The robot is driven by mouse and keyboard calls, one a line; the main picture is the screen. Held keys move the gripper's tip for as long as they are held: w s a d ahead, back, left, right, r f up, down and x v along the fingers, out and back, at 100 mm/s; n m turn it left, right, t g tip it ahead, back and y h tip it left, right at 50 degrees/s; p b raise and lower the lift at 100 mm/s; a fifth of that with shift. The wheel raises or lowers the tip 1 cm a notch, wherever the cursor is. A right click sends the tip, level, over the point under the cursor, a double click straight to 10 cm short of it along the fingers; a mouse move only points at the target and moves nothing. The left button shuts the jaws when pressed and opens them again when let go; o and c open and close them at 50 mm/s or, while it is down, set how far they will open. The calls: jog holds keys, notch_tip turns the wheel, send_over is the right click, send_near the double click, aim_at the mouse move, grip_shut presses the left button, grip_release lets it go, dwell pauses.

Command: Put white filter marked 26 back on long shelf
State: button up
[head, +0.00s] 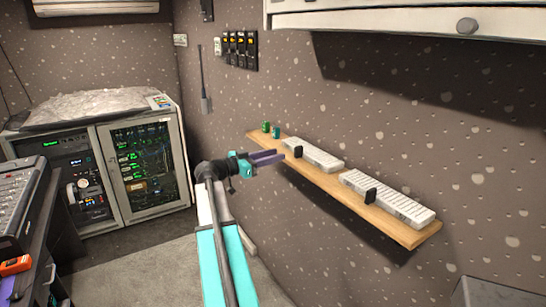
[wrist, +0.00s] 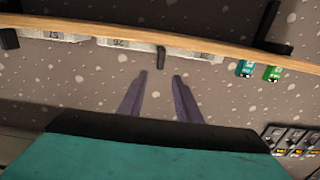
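The long wooden shelf (head: 405,232) is fixed to the speckled wall; its edge crosses the wrist view (wrist: 215,48). A white piece with a label that reads like 26 upside down (wrist: 120,44) rests on it, beside the middle black bracket (wrist: 161,62). In the head view it appears to be part of the far white row (head: 322,157). My gripper (head: 278,156) is at the shelf's far half, in front of its edge. In the wrist view my gripper (wrist: 160,76) has its two purple fingers apart, with nothing between them.
Other white labelled pieces flank it, one (wrist: 50,36) left and one (wrist: 193,54) right. A white cabinet (head: 400,22) overhangs above; a rack (head: 145,165) stands left.

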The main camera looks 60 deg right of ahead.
dwell(0.3)
jog(key=w+a+f+n+t+y, duration=0.1)
jog(key=w+a+f+n+t, duration=0.2)
jog(key=f, duration=0.5)
jog(key=w+a+f+n+y, duration=0.1)
jog(key=w+a+f+n, duration=0.1)
jog(key=w+a+f, duration=0.5)
jog(key=w+a+f+n+t+y, duration=0.1)
jog(key=a+f+n+t, duration=0.15)
jog(key=f, duration=0.75)
jog(key=w+a+f+n+t+y, duration=0.15)
jog(key=a+f+n+y, duration=0.35)
jog(key=a+f, duration=1.25)
jog(key=s+a+f+n+y, duration=0.15)
jog(key=a+f+n, duration=0.25)
jog(key=a+f, duration=0.65)
jog(key=s+a+f+n+g+y, duration=0.1)
jog(key=s+a+f, duration=0.3)
jog(key=a, duration=0.5)
jog(key=s+a+f+n+g+y, duration=0.1)
jog(key=s+a+f+n, duration=0.3)
jog(key=s+a, duration=0.4)
jog(key=s+a+f+n+g+y, duration=0.1)
jog(key=s+a+f+n+y, duration=0.2)
jog(key=a, duration=0.9)
jog(key=s+f, duration=0.2)
jog(key=s, duration=0.1)
jog(key=shift+s, duration=0.35)
jog(key=shift+d+y, duration=0.1)
jog(key=shift+y, duration=0.15)
